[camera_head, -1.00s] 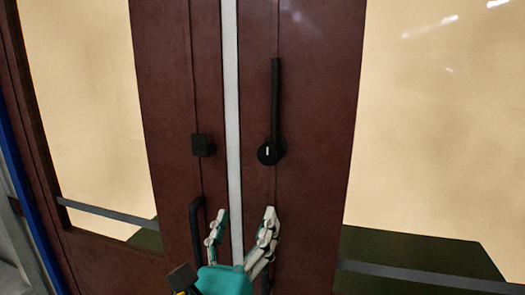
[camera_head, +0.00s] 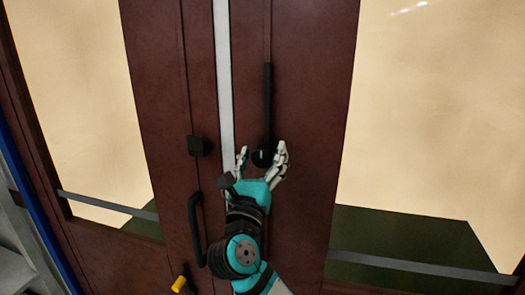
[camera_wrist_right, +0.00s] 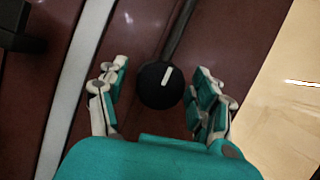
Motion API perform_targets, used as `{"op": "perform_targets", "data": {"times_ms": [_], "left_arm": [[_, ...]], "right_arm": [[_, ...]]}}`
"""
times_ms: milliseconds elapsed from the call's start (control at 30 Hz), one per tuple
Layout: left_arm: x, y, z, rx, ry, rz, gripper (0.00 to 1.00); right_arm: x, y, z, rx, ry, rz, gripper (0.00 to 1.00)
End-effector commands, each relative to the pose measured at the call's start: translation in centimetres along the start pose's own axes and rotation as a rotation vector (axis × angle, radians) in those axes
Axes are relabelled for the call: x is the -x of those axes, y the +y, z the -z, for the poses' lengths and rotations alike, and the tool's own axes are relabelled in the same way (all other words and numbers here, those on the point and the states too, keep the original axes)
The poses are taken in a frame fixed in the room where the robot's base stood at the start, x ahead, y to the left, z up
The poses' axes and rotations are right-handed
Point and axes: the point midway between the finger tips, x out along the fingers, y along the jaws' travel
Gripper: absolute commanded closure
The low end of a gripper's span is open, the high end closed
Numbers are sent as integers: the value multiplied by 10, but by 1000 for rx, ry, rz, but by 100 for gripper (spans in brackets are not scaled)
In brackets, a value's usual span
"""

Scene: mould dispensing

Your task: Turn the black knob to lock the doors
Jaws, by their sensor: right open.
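The black knob (camera_head: 262,157) is on the right door, at the lower end of a long black lever (camera_head: 268,95) that points upward. The right wrist view shows the round knob (camera_wrist_right: 160,86) with a short white mark, and its lever (camera_wrist_right: 183,30) runs up from it. My right gripper (camera_head: 262,158) is open, with one finger on each side of the knob. In the right wrist view both fingers (camera_wrist_right: 157,95) stand apart from the knob with gaps on each side. The dark red double doors (camera_head: 310,100) look closed along a pale vertical strip. My left gripper does not show.
A small black block (camera_head: 197,146) sits on the left door, level with the knob. A black pull handle (camera_head: 197,230) is below it. Glass panels (camera_head: 430,110) flank the door frames. The door surface right of the lever is clear.

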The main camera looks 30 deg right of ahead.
Motion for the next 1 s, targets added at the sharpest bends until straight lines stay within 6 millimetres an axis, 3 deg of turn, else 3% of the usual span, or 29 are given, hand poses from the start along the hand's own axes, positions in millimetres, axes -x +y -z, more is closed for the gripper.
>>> {"op": "perform_targets", "data": {"times_ms": [267, 767, 1000], "left_arm": [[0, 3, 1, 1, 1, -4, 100], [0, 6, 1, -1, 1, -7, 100], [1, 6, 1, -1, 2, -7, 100]], "right_arm": [[-1, 0, 0, -1, 0, 0, 34], [-1, 0, 0, 0, 1, 0, 99], [-2, 1, 0, 2, 1, -1, 100]]}}
